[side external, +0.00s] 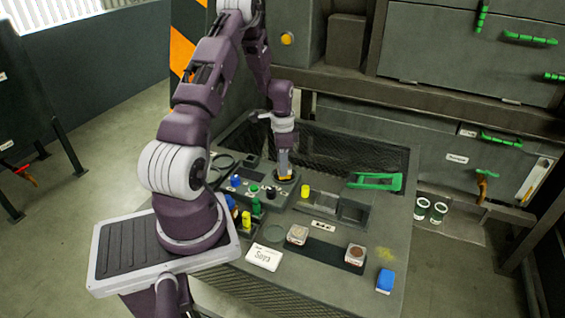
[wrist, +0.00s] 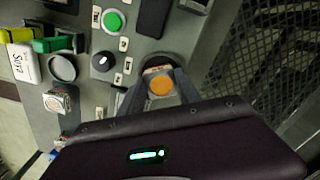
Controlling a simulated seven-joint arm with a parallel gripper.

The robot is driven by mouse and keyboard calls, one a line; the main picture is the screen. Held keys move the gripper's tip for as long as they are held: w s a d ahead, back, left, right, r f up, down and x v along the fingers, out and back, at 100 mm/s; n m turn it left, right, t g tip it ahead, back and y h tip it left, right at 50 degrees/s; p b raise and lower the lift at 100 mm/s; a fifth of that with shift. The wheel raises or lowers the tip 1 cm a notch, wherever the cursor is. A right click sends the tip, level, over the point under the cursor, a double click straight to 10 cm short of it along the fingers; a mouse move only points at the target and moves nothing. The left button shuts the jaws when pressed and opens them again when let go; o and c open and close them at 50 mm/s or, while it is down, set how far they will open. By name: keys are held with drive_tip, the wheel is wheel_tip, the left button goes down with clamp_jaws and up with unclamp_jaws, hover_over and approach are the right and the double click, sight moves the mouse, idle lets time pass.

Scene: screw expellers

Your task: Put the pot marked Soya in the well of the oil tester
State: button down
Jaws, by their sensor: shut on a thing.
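My gripper (side external: 284,172) reaches down over the panel of the oil tester (side external: 318,205). In the wrist view my gripper (wrist: 158,92) is shut on a small pot with orange-yellow contents (wrist: 159,86). I cannot read any marking on this pot. It is at a dark round ring on the panel, which looks like the well (side external: 287,183). I cannot tell whether the pot is seated in it or just above it. A white card reading "Soya" (side external: 263,257) lies on the table; it also shows in the wrist view (wrist: 22,62).
Two other pots stand on the table, a pale one (side external: 298,234) and a brown-topped one (side external: 355,254). A green handle (side external: 375,181), a blue block (side external: 385,280) and panel buttons such as a green one (wrist: 113,22) are nearby. Dark mesh (wrist: 265,60) lies behind the panel.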

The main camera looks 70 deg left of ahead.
drive_tip(key=shift+c, duration=1.9)
unclamp_jaws()
drive_tip(key=shift+r, duration=4.5)
